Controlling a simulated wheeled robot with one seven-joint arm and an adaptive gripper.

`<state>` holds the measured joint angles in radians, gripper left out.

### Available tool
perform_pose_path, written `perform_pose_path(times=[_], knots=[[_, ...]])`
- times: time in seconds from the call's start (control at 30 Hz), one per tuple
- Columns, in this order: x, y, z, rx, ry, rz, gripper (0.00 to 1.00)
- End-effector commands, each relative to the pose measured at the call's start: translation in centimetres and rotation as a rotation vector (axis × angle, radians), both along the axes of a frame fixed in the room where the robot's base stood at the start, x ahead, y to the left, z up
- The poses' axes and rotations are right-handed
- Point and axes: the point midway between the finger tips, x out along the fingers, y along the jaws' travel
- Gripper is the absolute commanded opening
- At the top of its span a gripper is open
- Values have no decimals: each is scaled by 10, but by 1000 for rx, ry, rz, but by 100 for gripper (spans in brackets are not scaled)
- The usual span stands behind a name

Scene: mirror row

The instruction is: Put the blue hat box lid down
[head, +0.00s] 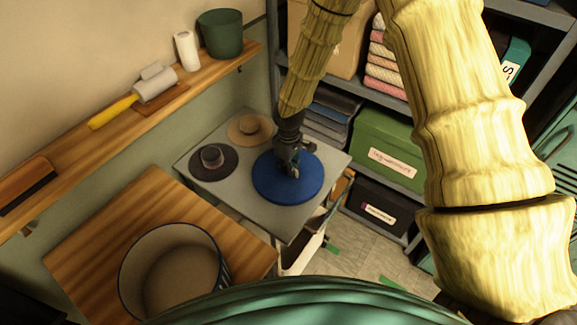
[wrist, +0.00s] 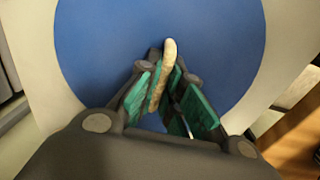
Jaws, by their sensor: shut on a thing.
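The blue hat box lid (head: 268,186) is a flat round disc over the grey table top (head: 222,192), near its right edge. My gripper (head: 290,166) is above the middle of the lid. In the wrist view, the teal-padded fingers (wrist: 168,95) are closed around an upright pale handle (wrist: 166,68) on the blue lid (wrist: 215,45). The lid looks level and close to the table; I cannot tell whether its underside touches. An open round box (head: 128,273), pale inside with a blue rim, stands on the wooden table at lower left.
Two hats, one dark (head: 228,165) and one tan (head: 237,135), lie left of and behind the lid. A wall shelf (head: 75,150) runs along the left. Shelving with a green box (head: 385,145) and a black box (head: 375,205) stands right. The grey table's front corner is bare.

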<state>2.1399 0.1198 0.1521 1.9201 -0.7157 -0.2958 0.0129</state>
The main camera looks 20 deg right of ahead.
Motion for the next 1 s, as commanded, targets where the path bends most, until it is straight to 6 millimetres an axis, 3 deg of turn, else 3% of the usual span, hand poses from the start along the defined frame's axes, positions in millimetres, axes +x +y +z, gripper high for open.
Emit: perform_pose_path(times=[0.13,0.17,0.27,0.7,1.0], knots=[[0,0,-4,-1,1,0,0],[0,0,-3,-1,1,0,12],[0,0,-3,0,0,0,30],[-1,0,-2,0,1,0,30],[0,0,19,0,-1,0,30]])
